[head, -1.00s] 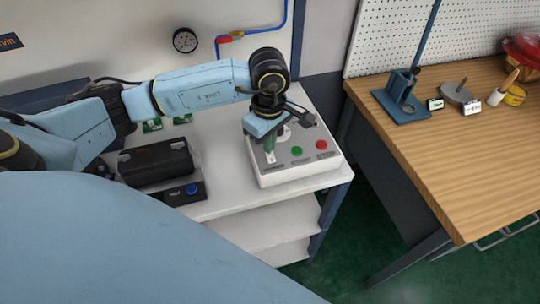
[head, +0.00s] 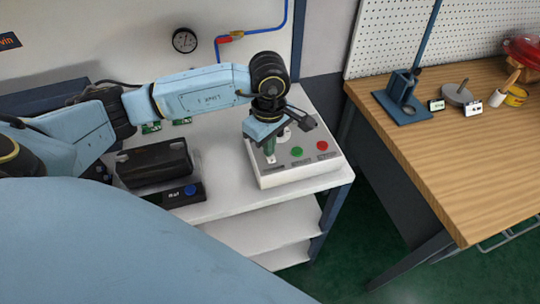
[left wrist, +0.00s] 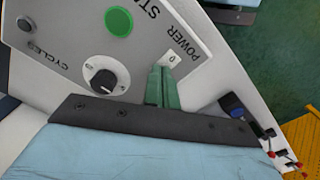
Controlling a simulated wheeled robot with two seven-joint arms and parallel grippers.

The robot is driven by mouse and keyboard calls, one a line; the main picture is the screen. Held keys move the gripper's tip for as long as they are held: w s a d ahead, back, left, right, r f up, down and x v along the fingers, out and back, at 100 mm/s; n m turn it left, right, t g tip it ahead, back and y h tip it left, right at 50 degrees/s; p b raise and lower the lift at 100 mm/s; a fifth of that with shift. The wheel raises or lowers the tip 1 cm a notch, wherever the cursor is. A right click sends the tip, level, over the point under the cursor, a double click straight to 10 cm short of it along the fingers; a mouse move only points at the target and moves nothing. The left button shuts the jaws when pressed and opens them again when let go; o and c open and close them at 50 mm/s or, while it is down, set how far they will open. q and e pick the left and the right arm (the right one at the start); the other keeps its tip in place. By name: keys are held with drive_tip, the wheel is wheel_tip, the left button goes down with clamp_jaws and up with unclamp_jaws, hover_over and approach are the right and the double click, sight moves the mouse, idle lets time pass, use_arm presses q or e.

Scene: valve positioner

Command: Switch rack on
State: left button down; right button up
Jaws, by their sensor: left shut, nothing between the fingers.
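The control box (head: 300,165) sits on the white rack's top, with a green button (head: 297,152) and a red button (head: 322,146). In the left wrist view its panel (left wrist: 140,45) shows a green button (left wrist: 118,21), a CYCLES knob (left wrist: 104,81) and a small white POWER switch (left wrist: 173,60). My left gripper (head: 270,156) is shut and empty, its green fingers (left wrist: 161,86) pointing down at the panel. The fingertips are right at the POWER switch and partly cover it; I cannot tell whether they touch. My right gripper is not in view.
A black unit (head: 155,163) stands left of the box, with a small display panel (head: 173,193) showing lit text beside a blue button (head: 190,190). A wooden bench (head: 440,150) with a blue stand (head: 402,100) is at the right. A gauge (head: 185,40) hangs behind.

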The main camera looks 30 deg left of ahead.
use_arm(q)
drive_tip(key=shift+r+p, duration=1.85)
drive_tip(key=shift+r, duration=1.6)
